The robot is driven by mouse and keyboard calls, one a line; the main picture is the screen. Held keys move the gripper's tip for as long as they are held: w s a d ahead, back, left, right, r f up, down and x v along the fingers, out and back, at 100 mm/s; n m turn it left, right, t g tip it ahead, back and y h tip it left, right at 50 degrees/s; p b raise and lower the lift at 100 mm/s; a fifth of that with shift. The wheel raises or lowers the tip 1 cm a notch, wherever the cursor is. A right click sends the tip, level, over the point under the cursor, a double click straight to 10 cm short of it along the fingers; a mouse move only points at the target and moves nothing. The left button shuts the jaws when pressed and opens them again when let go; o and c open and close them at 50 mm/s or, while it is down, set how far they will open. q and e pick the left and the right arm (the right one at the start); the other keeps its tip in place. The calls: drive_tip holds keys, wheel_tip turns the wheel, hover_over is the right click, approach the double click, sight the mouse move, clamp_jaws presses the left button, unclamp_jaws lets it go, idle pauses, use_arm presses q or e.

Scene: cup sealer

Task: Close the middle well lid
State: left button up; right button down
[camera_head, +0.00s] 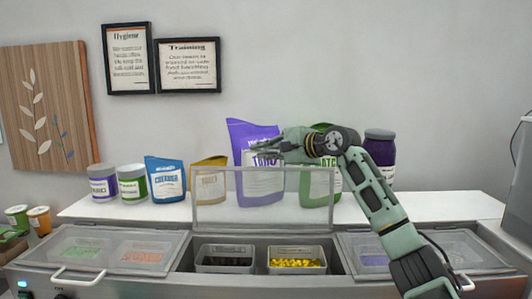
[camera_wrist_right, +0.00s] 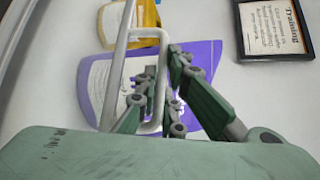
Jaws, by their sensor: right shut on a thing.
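The middle well lid (camera_head: 266,200) is a clear panel with a pale frame. It stands raised, nearly upright, behind the open middle well (camera_head: 262,241). My right gripper (camera_head: 268,150) is at the lid's top edge, in front of the purple taro bag. In the right wrist view, my right gripper (camera_wrist_right: 160,80) is shut on the lid's white loop handle (camera_wrist_right: 132,55). In the head view the handle is hidden behind the fingers. My left gripper is not in view.
The open well holds a dark-filled tray (camera_head: 226,258) and a yellow-filled tray (camera_head: 297,262). The left lid (camera_head: 95,250) and right lid (camera_head: 420,250) lie shut. Purple (camera_head: 257,185) and green (camera_head: 317,190) bags stand close behind the raised lid.

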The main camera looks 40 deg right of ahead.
drive_tip(key=shift+f, duration=0.1)
drive_tip(key=s+a+f+b, duration=0.1)
drive_tip(key=s+a+b, duration=0.7)
drive_tip(key=s, duration=0.3)
drive_tip(key=shift+s+a+f, duration=0.15)
drive_tip(key=shift+a+f, duration=0.15)
drive_tip(key=shift+a, duration=0.45)
drive_tip(key=c, duration=1.9)
unclamp_jaws()
drive_tip(key=shift+o, duration=0.2)
drive_tip(key=v, duration=1.2)
